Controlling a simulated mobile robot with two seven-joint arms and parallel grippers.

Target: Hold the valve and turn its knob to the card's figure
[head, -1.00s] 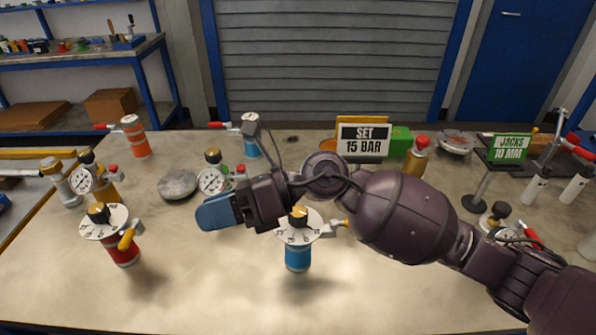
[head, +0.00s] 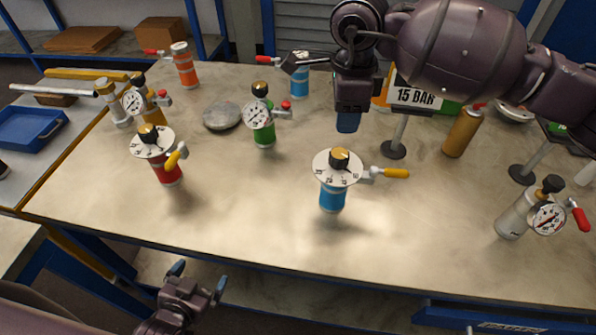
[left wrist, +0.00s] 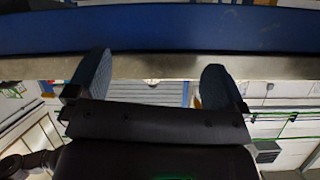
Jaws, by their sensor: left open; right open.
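A blue valve (head: 332,197) stands upright near the middle of the table. It has a white dial, a black knob with a yellow mark (head: 340,158) and a yellow lever to its right. The dial figures are too small to read. A similar red valve (head: 170,174) stands to the left. The card (head: 415,97) reads "15 BAR"; my right arm hides its upper part. My right gripper (head: 348,122) is open and empty, above and behind the blue valve, fingers down. My left gripper (head: 198,278) is open and empty, in front of and below the table's front edge.
A green valve with a gauge (head: 263,130), a yellow one (head: 151,108) and a silver one (head: 514,217) stand around. The table front between red and blue valves is clear.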

